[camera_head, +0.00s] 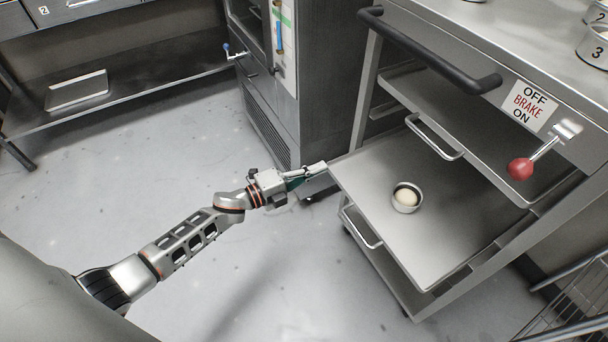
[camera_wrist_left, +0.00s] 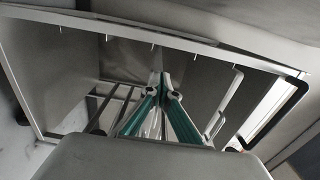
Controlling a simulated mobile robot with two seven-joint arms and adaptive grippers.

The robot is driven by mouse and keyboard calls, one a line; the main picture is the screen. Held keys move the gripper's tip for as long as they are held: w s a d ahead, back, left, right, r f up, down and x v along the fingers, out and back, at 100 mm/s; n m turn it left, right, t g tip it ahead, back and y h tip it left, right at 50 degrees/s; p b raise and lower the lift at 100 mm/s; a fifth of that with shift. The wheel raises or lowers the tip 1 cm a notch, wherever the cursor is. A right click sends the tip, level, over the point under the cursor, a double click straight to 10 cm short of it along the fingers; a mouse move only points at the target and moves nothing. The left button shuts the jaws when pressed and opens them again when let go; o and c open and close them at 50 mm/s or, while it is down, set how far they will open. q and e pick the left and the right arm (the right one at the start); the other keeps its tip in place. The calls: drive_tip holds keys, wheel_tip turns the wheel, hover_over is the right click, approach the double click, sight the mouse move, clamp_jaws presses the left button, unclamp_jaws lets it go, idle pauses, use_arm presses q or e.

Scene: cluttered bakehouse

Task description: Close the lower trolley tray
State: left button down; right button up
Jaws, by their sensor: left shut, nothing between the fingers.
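The lower trolley tray (camera_head: 375,170) is a flat grey metal sheet. It sticks out of the trolley towards the left in the head view, with a small round tin of pale dough (camera_head: 405,198) on it. A bar handle (camera_head: 361,228) shows just below its front edge. My left gripper (camera_head: 322,166) is shut and empty at the tray's far left corner; I cannot tell whether it touches. In the left wrist view its green-sided fingers (camera_wrist_left: 165,92) meet at the tips, with metal panels and a pale bar handle (camera_wrist_left: 228,105) beyond. My right gripper is not in view.
The upper tray (camera_head: 440,105) with its own handle sits above. The trolley has a black push bar (camera_head: 430,55) and a red-knobbed brake lever (camera_head: 521,168). A steel cabinet (camera_head: 290,100) stands behind my gripper. Open floor (camera_head: 270,270) lies in front; a wire rack (camera_head: 570,310) is lower right.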

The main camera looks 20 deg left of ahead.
sight(354, 156)
use_arm(q)
drive_tip(key=b+x, duration=0.2)
drive_tip(key=x, duration=0.9)
drive_tip(key=shift+w+d+f, duration=0.15)
drive_tip(key=shift+d, duration=0.05)
drive_tip(key=shift+w+d, duration=0.25)
drive_tip(key=shift+w, duration=0.15)
drive_tip(key=shift+r, duration=0.2)
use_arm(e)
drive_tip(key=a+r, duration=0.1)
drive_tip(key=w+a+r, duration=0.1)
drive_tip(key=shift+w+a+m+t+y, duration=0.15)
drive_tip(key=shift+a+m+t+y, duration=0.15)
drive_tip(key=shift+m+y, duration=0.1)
use_arm(q)
drive_tip(key=shift+w+r, duration=0.1)
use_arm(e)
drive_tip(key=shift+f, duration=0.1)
